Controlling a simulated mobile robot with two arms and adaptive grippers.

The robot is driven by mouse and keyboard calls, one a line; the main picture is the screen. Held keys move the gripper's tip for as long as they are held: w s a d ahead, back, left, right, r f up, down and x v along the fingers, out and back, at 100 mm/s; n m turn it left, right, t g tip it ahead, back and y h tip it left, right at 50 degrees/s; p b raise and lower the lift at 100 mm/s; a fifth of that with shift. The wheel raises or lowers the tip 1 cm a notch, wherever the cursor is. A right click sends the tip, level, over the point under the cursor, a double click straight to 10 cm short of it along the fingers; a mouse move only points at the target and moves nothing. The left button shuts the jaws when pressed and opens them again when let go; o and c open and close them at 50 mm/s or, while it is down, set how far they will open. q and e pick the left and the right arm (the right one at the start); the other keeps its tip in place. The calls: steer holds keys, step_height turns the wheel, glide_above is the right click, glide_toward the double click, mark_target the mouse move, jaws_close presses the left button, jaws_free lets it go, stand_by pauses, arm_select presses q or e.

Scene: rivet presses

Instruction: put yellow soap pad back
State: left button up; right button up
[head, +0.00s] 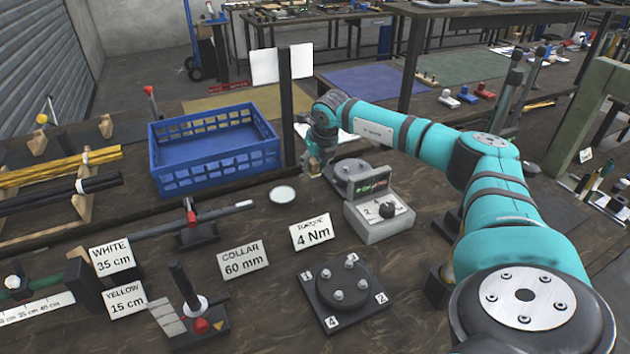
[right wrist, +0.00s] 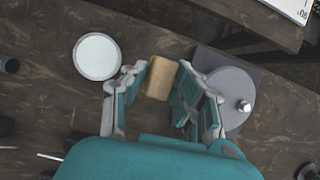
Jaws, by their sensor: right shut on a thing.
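The yellow soap pad (right wrist: 159,78) is a small tan-yellow block between the fingertips of my right gripper (right wrist: 163,75) in the right wrist view. The gripper is shut on it. In the head view my right gripper (head: 313,165) points down beyond the white dish, close to the round grey plate; the pad is too small there to make out clearly. A round white dish (head: 282,194) lies flat on the bench; it also shows in the right wrist view (right wrist: 97,56), left of the gripper and apart from the pad. My left gripper is not in view.
A blue crate (head: 215,148) stands behind and left of the dish. A grey torque box (head: 379,216) and a round grey plate (right wrist: 228,98) stand right of it. Label cards, including the 4 Nm card (head: 312,232), stand in front. Bare bench surrounds the dish.

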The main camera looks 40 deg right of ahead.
mark_target(315, 177)
steer(key=shift+f, duration=0.9)
step_height(315, 177, down, 4)
steer(key=shift+a+f, duration=0.1)
steer(key=shift+f, duration=0.2)
steer(key=o, duration=1)
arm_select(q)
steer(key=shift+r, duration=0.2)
